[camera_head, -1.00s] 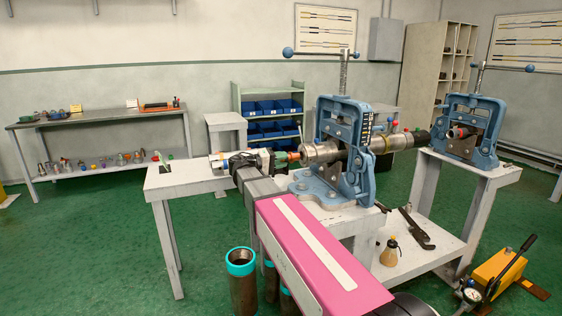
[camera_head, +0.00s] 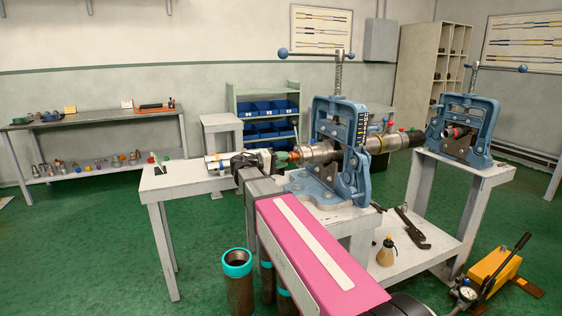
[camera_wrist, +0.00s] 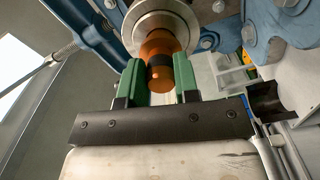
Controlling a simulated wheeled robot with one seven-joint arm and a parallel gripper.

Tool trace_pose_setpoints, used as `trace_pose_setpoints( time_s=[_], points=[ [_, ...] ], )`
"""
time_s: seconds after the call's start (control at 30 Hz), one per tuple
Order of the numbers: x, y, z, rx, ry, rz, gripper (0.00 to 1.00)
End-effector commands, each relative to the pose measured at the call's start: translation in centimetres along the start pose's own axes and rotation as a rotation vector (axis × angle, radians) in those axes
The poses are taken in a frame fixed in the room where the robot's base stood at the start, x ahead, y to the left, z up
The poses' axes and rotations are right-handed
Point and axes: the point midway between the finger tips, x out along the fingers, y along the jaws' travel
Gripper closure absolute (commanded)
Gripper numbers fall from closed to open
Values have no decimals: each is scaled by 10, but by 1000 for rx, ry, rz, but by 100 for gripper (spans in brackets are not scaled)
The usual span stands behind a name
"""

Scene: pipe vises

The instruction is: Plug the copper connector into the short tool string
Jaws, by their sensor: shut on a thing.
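The copper connector (camera_wrist: 158,46) is an orange-brown cylinder with a dark band, lying between the two green fingers of my gripper (camera_wrist: 161,80). My gripper is shut on it. In the head view my gripper (camera_head: 284,158) is at the left end of the tool string. The short tool string (camera_head: 318,152) is a silver cylinder lying level, clamped in the nearer blue vise (camera_head: 362,180). In the wrist view its round end face (camera_wrist: 160,17) is right at the connector's far end. The connector lines up roughly with it; how far it sits inside, if at all, is hidden.
A second blue vise (camera_head: 485,130) stands at right. Pipes with teal collars (camera_head: 237,262) stand on the floor below my arm.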

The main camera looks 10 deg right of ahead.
Motion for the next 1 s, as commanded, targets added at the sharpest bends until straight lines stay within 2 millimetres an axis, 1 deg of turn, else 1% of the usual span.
trace_pose_setpoints(
  time_s=[0.47,1.0],
  points=[
    [1,0,0,0,0,1,94],
    [19,0,0,0,0,1,94]
  ],
)
